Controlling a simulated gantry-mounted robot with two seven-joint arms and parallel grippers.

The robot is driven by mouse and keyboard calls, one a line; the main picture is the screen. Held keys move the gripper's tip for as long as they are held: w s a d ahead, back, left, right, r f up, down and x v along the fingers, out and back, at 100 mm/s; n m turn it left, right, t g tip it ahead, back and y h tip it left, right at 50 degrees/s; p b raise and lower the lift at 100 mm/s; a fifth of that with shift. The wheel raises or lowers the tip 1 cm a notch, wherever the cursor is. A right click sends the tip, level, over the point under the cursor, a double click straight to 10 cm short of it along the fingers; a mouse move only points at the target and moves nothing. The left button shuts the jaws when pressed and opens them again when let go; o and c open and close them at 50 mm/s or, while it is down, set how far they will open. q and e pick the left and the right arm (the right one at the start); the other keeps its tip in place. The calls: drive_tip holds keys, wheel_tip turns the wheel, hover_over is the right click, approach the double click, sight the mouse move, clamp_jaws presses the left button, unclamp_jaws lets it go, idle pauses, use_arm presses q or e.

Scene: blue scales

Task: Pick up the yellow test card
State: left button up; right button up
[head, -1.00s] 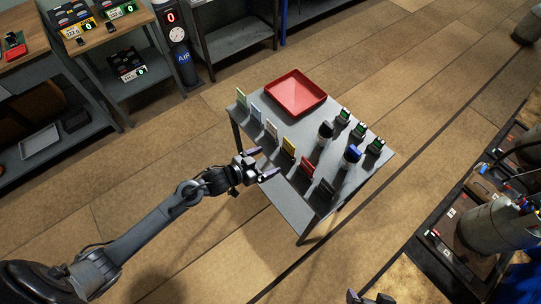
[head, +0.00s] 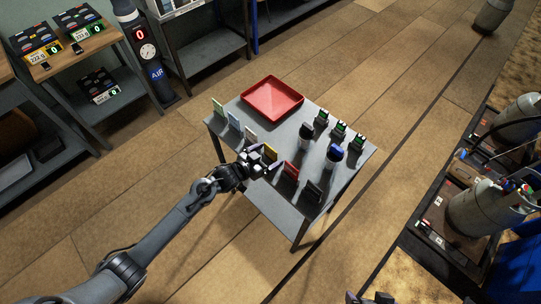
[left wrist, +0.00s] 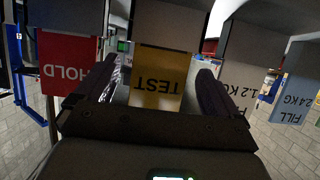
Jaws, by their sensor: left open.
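The yellow test card (head: 270,153) stands in a row of cards along the near left edge of the grey table (head: 226,128). In the left wrist view the yellow card (left wrist: 158,82), marked TEST and upside down in the picture, lies between my open fingers. My left gripper (head: 262,160) is open at the card in the head view, with a finger to each side of it. The left wrist view shows the fingers of the left gripper (left wrist: 150,88) apart from the card's sides. A small part of my right gripper (head: 370,298) shows at the bottom edge.
A red HOLD card (head: 291,170) and a white card (head: 251,135) flank the yellow one closely. A red tray (head: 272,98) is at the table's back. Dark containers, one with a blue top (head: 334,155), and several small green-lit devices stand to the right.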

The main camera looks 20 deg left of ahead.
use_arm(q)
drive_tip(key=shift+x, duration=1)
drive_tip(key=c, duration=1)
drive_tip(key=shift+r, duration=0.1)
